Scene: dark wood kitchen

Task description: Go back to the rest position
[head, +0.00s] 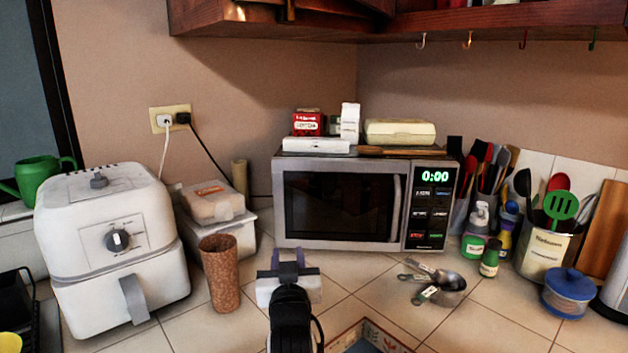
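My gripper (288,258) is at the lower middle of the head view, above the tiled counter and in front of the microwave. Its two fingers point away from me and stand apart with a gap between them. I see nothing held in the gap. My arm reaches forward from the bottom edge of the view.
The microwave (338,207) stands behind my gripper. A brown tumbler (219,273) and a white air fryer (112,250) are to the left. Metal measuring cups (447,285) lie to the right, near small bottles and a blue-lidded jar (569,292). Cabinets (480,20) hang above.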

